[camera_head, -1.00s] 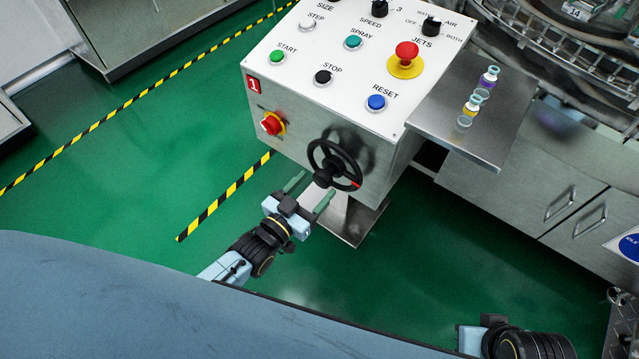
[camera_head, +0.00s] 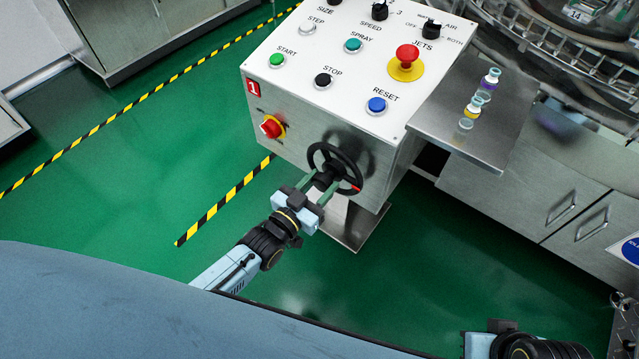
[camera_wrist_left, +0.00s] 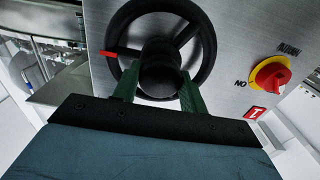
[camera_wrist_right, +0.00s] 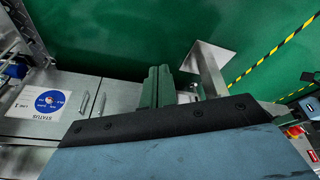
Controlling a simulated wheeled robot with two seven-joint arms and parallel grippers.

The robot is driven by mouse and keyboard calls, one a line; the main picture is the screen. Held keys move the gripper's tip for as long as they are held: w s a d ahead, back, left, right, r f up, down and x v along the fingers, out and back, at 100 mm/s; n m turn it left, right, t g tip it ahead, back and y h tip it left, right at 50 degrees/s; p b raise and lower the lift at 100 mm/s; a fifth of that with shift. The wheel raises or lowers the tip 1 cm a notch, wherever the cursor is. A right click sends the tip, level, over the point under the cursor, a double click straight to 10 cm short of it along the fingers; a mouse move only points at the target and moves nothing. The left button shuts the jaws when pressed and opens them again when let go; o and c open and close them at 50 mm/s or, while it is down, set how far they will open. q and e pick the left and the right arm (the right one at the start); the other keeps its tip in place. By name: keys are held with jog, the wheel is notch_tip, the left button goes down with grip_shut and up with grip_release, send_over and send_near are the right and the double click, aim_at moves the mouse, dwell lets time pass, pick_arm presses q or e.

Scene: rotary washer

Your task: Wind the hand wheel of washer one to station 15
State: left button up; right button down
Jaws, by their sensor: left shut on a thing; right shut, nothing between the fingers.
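The black hand wheel (camera_head: 354,168) is on the front of the panel box marked 1 (camera_head: 290,125), with a red mark on its rim. In the left wrist view the wheel (camera_wrist_left: 208,45) has that mark at the left. My left gripper (camera_head: 324,182) is shut on the wheel's dark central hub (camera_wrist_left: 160,70), with one green finger on each side of it. A plate reading 14 (camera_head: 574,14) shows on the rotary machine at top right. My right gripper (camera_wrist_right: 157,88) is shut and empty, its fingers together; its fingertips are not clear in the head view.
A red rotary switch (camera_head: 271,127) sits left of the wheel. Above are buttons and a red emergency stop (camera_head: 407,55). A steel shelf (camera_head: 480,145) with small vials (camera_head: 480,97) juts out at right. Green floor (camera_head: 130,180) is open at left.

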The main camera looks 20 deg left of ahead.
pick_arm(q)
jog(key=shift+c, duration=1.1)
jog(key=shift+m, duration=0.3)
